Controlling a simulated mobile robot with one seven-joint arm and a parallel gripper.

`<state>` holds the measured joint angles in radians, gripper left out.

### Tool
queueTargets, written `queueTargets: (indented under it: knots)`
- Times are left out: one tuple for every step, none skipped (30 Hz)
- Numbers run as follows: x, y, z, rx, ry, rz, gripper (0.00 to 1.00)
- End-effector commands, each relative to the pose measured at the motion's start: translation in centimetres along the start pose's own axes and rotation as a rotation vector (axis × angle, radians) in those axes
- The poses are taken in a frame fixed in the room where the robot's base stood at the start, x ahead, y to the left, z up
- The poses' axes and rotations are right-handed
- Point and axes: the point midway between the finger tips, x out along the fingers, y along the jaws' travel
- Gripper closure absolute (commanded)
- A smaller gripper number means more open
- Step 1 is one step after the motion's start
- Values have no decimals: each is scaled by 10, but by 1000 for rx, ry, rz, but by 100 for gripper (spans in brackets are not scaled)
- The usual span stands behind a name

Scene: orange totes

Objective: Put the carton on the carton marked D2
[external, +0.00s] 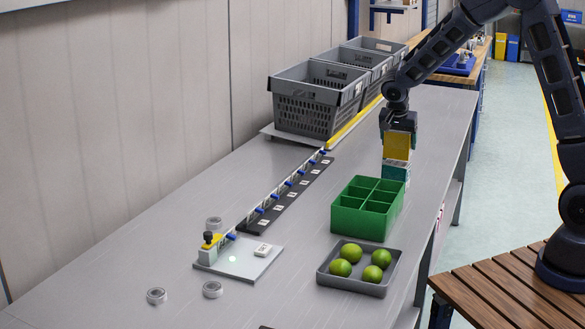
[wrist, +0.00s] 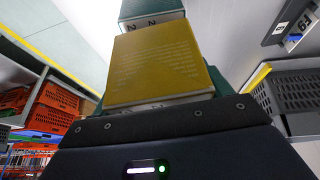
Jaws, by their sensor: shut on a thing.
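A yellow carton (external: 397,145) is in my gripper (external: 398,128), held from above over the table's right side. In the wrist view the yellow carton (wrist: 160,65) fills the middle, just beyond the gripper edge. A teal carton (external: 395,173) is directly below the yellow one in the external view, with a pale labelled band between them. The teal carton (wrist: 150,10) also shows at the top of the wrist view, with a partly visible mark that reads like "2". I cannot tell whether the two cartons touch, or read D2 in full.
A green divided box (external: 341,215) stands just in front of the cartons, with a grey tray (external: 345,286) of several green fruits nearer. Grey crates (external: 292,115) stand at the back left. A black strip (external: 262,224) with labels runs along the table. The table between strip and cartons is clear.

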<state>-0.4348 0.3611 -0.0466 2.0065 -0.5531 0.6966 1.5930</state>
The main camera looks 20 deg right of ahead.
Motion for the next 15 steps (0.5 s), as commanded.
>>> queueTargets:
  knots:
    - [7,0,3,-1,0,1,52]
    - [11,0,4,-1,0,1,52]
    - [14,0,6,-1,0,1,52]
    - [15,0,6,-1,0,0,52]
    - [16,0,6,-1,0,0,52]
    - [16,0,6,0,0,-1,52]
    - [16,0,6,0,1,-1,52]
    - [16,0,6,0,1,-1,52]
    - [16,0,6,0,0,-1,52]
    - [16,0,6,0,0,-1,52]
    - [16,0,6,0,0,-1,52]
    - [16,0,7,0,0,-1,52]
    - [16,0,7,0,0,-1,52]
    - [17,0,7,0,0,-1,52]
    - [18,0,8,0,0,-1,52]
